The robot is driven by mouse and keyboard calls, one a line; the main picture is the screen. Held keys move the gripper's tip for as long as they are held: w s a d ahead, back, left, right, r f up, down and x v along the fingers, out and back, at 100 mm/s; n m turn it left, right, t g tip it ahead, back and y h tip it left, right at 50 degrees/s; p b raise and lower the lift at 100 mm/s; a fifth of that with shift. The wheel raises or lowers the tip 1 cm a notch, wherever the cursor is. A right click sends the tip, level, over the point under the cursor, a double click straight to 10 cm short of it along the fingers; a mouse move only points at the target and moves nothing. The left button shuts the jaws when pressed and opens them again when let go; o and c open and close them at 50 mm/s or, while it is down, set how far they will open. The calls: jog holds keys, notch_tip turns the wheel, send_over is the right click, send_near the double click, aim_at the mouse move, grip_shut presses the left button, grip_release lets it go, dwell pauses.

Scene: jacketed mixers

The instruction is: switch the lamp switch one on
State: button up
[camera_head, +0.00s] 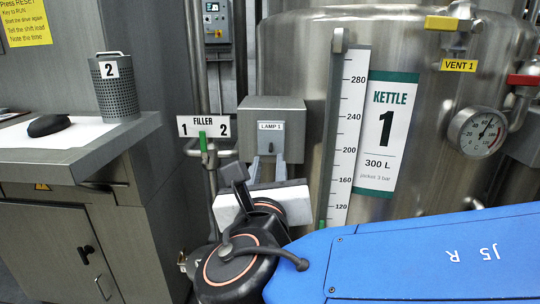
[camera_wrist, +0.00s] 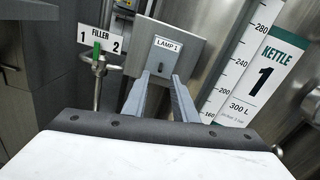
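The lamp switch box (camera_head: 270,118) is a grey metal box labelled LAMP 1, mounted in front of the kettle. A small dark toggle (camera_head: 270,147) sits on its front below the label; it also shows in the wrist view (camera_wrist: 161,68). I cannot tell for sure which way the toggle points. My gripper (camera_head: 268,163) is just below and in front of the box. In the wrist view its two grey fingers (camera_wrist: 160,77) are apart with nothing between them, and the toggle shows just beyond the gap between the tips. I cannot tell if they touch the box.
A FILLER 1/2 sign (camera_head: 203,126) with a green-tipped lever stands close left of the box. The kettle (camera_head: 430,90) with its level scale (camera_head: 348,130) and gauge (camera_head: 482,132) is behind and right. A cabinet (camera_head: 70,210) holding a perforated canister (camera_head: 116,90) stands left.

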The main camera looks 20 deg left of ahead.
aim_at(271, 148)
jog(key=shift+x, duration=2.5)
grip_shut()
